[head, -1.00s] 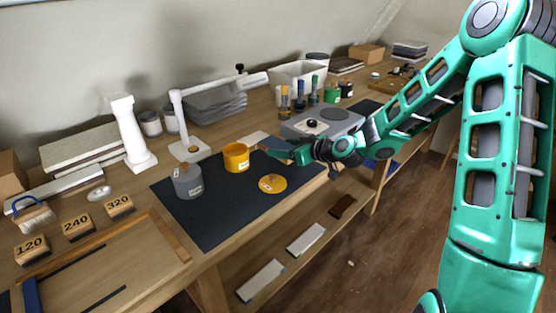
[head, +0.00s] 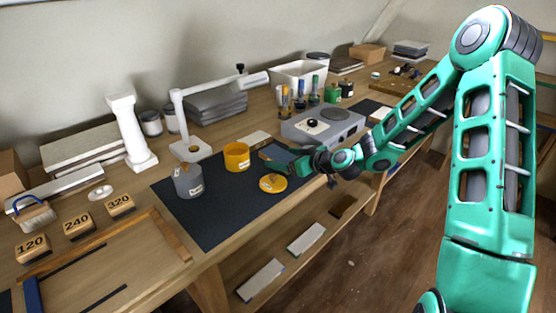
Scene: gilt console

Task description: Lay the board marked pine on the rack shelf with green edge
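My gripper (head: 300,159) is over the right end of the dark mat (head: 222,215), right of the yellow pot and lid. A flat dark grey-blue piece (head: 277,152) shows at its tip; I cannot tell whether this is a held board or part of the gripper. Its fingers are not clear. A pale board (head: 253,138) lies at the mat's back edge, its marking unreadable. On the low shelf under the bench are a pale slab (head: 260,280), another pale slab (head: 306,239) and a brown one (head: 343,206).
On the mat stand a grey pot (head: 188,181), a yellow pot (head: 237,157) and a yellow lid (head: 272,183). A grey hotplate unit (head: 325,124) stands behind my gripper. A white lamp (head: 189,149) and several bottles stand farther back. Floor right of the bench is clear.

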